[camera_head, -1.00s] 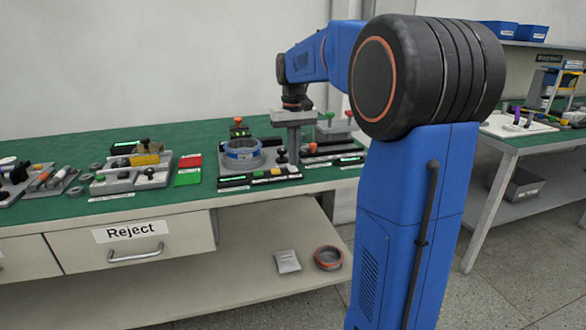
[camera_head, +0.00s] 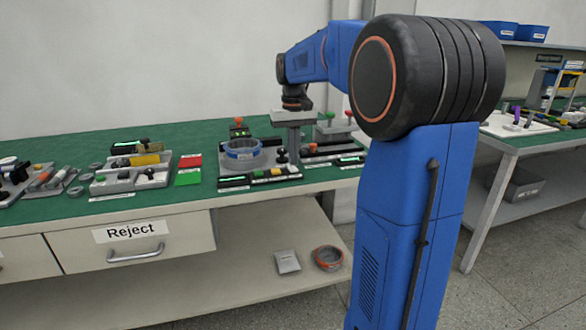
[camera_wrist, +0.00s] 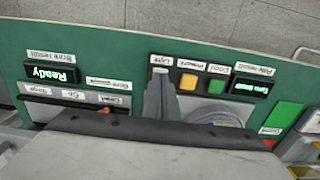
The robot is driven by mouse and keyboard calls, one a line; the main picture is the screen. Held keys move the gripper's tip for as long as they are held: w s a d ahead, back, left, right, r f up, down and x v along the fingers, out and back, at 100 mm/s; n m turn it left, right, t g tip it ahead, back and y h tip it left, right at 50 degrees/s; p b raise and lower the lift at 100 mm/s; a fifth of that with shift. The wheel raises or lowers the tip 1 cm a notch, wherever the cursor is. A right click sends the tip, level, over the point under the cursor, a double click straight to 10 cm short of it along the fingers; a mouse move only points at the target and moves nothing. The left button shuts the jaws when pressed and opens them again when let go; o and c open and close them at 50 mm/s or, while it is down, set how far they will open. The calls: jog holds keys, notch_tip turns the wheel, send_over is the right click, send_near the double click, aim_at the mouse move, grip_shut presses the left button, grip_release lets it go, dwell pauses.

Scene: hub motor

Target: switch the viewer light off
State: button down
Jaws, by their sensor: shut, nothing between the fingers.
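In the wrist view a panel strip carries a label that appears to read "Light" (camera_wrist: 163,60). The control below that label is hidden by my gripper (camera_wrist: 160,78), whose closed fingers reach up to it. I cannot tell whether they touch it. Beside it are a yellow button (camera_wrist: 188,81) labelled "Rework" and a green button (camera_wrist: 215,86) labelled "Good". In the head view my gripper (camera_head: 293,154) points down over the bench, just right of a blue-ringed round fixture (camera_head: 243,152). Whether the viewer light is lit cannot be told.
A lit display reading "Ready" (camera_wrist: 50,73) and another green display (camera_wrist: 250,86) flank the controls. Red and green pads (camera_head: 189,169) and trays of parts (camera_head: 130,178) lie left on the green bench (camera_head: 130,208). A dark knob (camera_head: 281,156) stands close to my gripper.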

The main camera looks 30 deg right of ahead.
aim_at(293, 169)
jog(key=shift+f, duration=0.9)
dwell(1.2)
jog(key=shift+r, duration=0.1)
notch_tip(293, 169, up, 7)
dwell(1.0)
dwell(0.3)
jog(key=s+a+f+n+t, duration=0.1)
jog(key=s+a+f, duration=0.1)
jog(key=s+a, duration=0.45)
jog(key=s+a+f+n+t, duration=0.1)
jog(key=s+a+f, duration=0.25)
jog(key=s, duration=0.55)
jog(key=s+a+f+n+t, duration=0.1)
jog(key=s+a+f, duration=0.4)
jog(key=s+f, duration=0.6)
jog(key=s+t, duration=0.1)
jog(key=s, duration=0.2)
jog(key=shift+s+a+t, duration=0.35)
jog(key=shift+a+t, duration=0.05)
